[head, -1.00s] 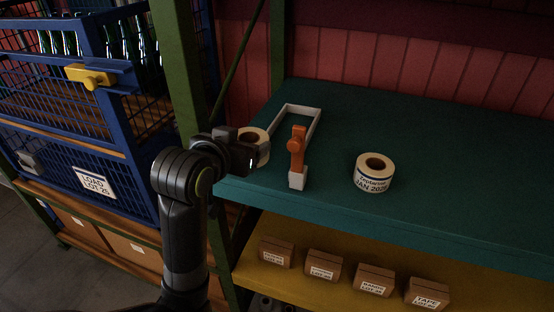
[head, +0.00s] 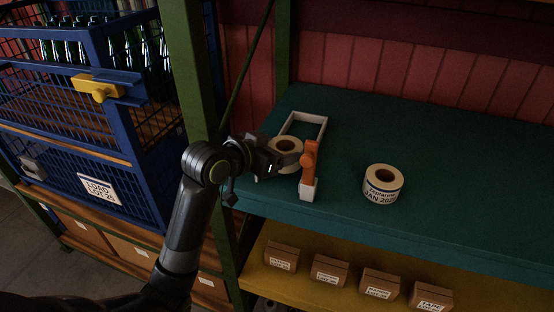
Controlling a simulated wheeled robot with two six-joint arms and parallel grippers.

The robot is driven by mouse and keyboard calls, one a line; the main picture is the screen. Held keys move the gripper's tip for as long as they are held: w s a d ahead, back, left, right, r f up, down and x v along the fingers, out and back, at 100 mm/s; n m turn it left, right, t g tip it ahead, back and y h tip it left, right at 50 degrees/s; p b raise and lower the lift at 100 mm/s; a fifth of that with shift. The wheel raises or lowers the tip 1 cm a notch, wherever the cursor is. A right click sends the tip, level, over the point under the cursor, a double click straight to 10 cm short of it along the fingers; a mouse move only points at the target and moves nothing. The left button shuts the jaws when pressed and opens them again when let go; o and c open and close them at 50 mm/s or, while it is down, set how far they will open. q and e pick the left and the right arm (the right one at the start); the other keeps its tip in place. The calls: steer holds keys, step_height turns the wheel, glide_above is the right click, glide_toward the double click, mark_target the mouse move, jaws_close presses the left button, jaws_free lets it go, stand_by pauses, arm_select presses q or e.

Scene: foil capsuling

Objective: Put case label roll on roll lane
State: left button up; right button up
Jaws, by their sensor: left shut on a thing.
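A white label roll (head: 286,144) with a brown core is in my left gripper (head: 284,164), which is shut on it. The roll lane is a white U-shaped frame (head: 318,121) on the teal shelf, with an orange lever (head: 309,158) on a white block at its front right. The held roll overlaps the lane's near part, left of the lever. I cannot tell whether it touches the shelf. The gripper hides its front side. A second white roll (head: 383,186) with a printed label stands to the right. My right gripper is out of view.
The teal shelf (head: 450,190) is clear right of the second roll. A green post (head: 187,70) and a blue crate of bottles (head: 140,185) with a yellow latch (head: 98,88) stand to the left. Several small brown boxes (head: 330,270) sit on the yellow shelf below.

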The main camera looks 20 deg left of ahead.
arm_select(q)
step_height(320, 180, down, 3)
steer(key=shift+d+r, duration=0.1)
steer(key=shift+r, duration=0.1)
steer(key=shift+f, duration=0.35)
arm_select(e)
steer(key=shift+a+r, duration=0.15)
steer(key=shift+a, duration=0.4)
arm_select(q)
steer(key=shift+f, duration=0.1)
steer(key=o, duration=0.8)
steer(key=shift+o, duration=1.4)
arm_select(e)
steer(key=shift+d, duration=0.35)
